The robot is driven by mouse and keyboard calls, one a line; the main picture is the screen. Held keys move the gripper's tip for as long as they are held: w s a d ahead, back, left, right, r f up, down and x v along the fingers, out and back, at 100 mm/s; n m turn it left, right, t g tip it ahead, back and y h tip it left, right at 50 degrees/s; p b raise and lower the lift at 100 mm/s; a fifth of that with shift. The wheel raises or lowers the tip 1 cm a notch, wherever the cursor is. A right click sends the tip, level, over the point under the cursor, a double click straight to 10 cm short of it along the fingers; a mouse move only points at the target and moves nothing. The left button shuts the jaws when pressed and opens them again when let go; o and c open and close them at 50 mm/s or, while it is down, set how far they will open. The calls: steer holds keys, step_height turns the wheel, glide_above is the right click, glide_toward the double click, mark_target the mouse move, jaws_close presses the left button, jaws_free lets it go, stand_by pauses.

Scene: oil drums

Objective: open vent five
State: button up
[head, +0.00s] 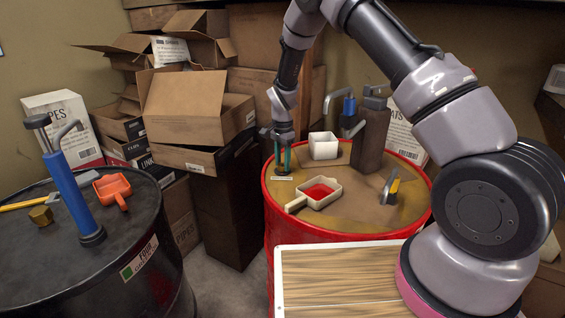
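A red-rimmed drum (279,222) with a tan, stained top stands in the middle. My gripper (283,166) points straight down at its back left edge, with two teal fingers a little apart. The fingertips are down at a small dark fitting (283,174) on the drum top, which may be a vent. The fingers partly hide it, and I cannot tell whether they grip it. A small pale label (281,179) lies just in front, its text too small to read. A black drum (150,232) at left has a label (139,260) that seems to read "FOUR".
On the red drum are a cream scoop (318,192) with red inside, a white cup (323,146), a dark block (370,140), a blue-handled pump (349,108) and a yellow-grey tool (390,189). Boxes (185,100) fill the back.

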jaws_close()
steer(key=shift+n, duration=0.3)
steer(key=n, duration=0.3)
steer(key=shift+n, duration=0.4)
steer(key=n, duration=0.4)
steer(key=shift+n, duration=0.3)
steer(key=n, duration=0.4)
steer(key=shift+n, duration=2.5)
steer(key=shift+a, duration=0.1)
